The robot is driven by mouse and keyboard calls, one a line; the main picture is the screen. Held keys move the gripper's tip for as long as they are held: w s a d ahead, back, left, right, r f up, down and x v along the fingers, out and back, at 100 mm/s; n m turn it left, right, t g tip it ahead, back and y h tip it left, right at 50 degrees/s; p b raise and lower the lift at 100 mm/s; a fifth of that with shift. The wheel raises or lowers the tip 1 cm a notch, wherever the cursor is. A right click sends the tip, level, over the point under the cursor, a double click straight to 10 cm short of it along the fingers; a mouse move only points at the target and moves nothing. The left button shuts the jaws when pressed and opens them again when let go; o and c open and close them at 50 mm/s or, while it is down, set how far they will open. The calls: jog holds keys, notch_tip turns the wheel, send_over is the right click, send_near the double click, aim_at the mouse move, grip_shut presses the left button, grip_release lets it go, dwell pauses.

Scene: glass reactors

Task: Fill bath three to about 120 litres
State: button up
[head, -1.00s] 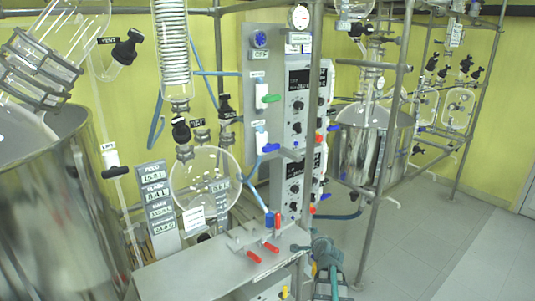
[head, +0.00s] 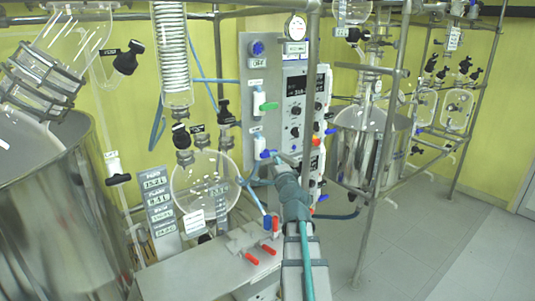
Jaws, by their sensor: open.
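A large open steel bath (head: 50,215) fills the left side; its number cannot be read. A grey readout board (head: 160,205) beside it lists feed, flask and bath values, the bath line too small to read surely. The upright panel (head: 258,75) carries a valve with a green handle (head: 268,106) and, below it, one with a blue handle (head: 266,154). My gripper (head: 279,160) is at the end of my raised arm, close to the blue handle. It is open; its fingers are small, and contact with the handle cannot be told.
A round glass flask (head: 204,186) hangs left of the panel. Red-handled valves (head: 251,260) sit on the steel bench (head: 185,272) below. Another steel bath (head: 362,145) stands behind metal posts at the right. The floor (head: 430,235) at the right is clear.

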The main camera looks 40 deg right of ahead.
aim_at(268, 153)
jog(key=p+x, duration=0.1)
jog(key=x, duration=0.7)
jog(key=shift+w, duration=0.1)
jog(key=shift+c, duration=0.2)
grip_shut()
